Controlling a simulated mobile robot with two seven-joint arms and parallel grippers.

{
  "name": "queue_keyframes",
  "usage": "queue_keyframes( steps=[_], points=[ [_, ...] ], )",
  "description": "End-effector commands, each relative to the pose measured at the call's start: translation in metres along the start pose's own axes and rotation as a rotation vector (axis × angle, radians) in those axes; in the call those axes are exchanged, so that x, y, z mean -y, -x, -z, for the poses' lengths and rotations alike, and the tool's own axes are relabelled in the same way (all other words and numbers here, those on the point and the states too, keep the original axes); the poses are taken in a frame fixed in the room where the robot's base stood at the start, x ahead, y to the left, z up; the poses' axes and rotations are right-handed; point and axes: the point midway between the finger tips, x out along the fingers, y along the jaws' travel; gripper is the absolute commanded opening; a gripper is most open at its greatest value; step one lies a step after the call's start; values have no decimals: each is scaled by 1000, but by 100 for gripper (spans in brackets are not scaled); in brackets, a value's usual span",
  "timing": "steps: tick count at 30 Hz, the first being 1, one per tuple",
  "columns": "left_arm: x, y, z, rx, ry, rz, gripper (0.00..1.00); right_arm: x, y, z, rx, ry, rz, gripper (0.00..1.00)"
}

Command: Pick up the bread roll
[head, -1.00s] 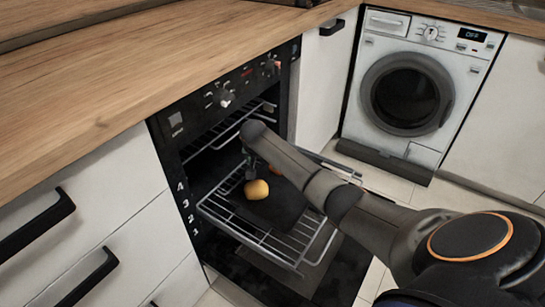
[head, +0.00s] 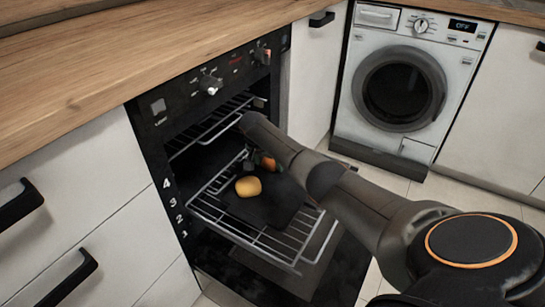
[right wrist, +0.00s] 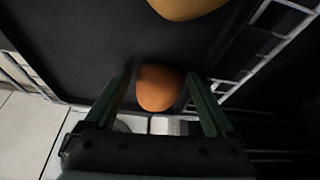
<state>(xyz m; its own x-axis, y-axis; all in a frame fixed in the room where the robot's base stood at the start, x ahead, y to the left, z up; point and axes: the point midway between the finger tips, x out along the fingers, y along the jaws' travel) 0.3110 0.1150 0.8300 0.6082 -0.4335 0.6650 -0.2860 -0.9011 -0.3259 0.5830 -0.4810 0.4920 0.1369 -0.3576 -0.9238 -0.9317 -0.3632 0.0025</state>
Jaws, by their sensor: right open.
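Two rounded foods lie on a dark tray (head: 275,207) on the pulled-out oven rack. One is golden yellow (head: 248,187); it also shows at the top edge of the right wrist view (right wrist: 187,7). The other is a smaller orange-brown piece (head: 267,163), partly hidden by my gripper in the head view. I cannot tell for certain which is the bread roll. My right gripper (head: 258,164) is open, pointing down at the tray. In the right wrist view its fingers (right wrist: 157,82) stand either side of the orange-brown piece (right wrist: 160,88), with gaps visible. My left gripper is out of view.
The wire rack (head: 250,238) surrounds the tray, above the lowered oven door (head: 325,275). Another rack (head: 215,125) sits higher in the oven. White drawers (head: 95,215) stand left, a washing machine (head: 400,90) right. The wooden worktop (head: 110,75) runs above.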

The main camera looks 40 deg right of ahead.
Motion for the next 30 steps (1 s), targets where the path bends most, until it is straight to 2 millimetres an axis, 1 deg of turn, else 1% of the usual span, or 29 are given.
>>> queue_keyframes(
  steps=[5,8,24,30],
  points=[
    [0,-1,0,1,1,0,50,0,1,0,0,1,1,89],
    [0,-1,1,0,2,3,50,0,1,0,0,1,1,79],
    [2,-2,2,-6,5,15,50,0,1,0,0,1,0,18],
    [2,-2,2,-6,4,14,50,0,1,0,0,1,0,18]
  ],
)
